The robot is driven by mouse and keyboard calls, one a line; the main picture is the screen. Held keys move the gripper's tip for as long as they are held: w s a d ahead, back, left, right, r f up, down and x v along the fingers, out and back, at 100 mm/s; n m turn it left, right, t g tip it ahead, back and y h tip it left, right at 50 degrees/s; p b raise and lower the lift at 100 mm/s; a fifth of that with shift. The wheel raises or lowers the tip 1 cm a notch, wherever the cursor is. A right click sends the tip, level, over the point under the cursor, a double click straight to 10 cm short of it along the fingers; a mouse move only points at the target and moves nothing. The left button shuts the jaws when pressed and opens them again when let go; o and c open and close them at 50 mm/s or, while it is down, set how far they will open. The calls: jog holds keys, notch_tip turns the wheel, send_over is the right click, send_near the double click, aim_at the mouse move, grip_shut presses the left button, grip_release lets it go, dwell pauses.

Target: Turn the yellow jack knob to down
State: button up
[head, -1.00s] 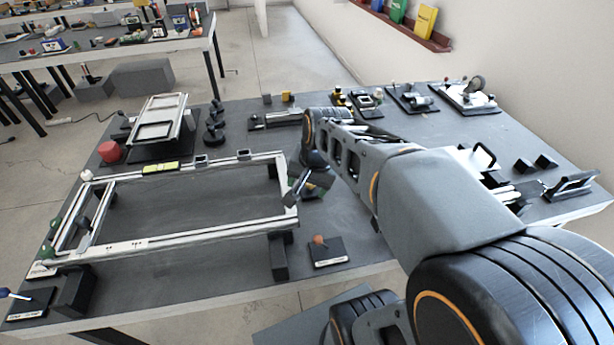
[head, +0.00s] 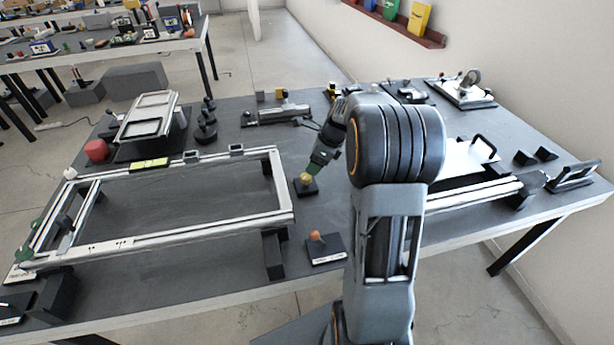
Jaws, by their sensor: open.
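The yellow knob (head: 306,177) stands on a small dark base on the table, just right of the long white frame. My gripper (head: 314,169) reaches down from the upper right, its tip close beside the knob. A green patch shows at the tip. The jaws are open, but the gap between them is too small to see clearly. I cannot tell whether they touch the knob or stand around it. The knob's pointing direction cannot be made out.
A white rectangular frame (head: 190,237) on dark supports fills the left of the table. An orange knob (head: 315,236) on a labelled dark base (head: 326,250) is nearer the front edge. A red round thing (head: 96,150) sits at left. White rails (head: 475,192) lie right of my arm.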

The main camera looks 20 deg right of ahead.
aim_at(306, 176)
jog(key=x, duration=0.7)
jog(key=shift+b, duration=0.3)
jog(key=shift+c, duration=0.2)
jog(key=c, duration=0.9)
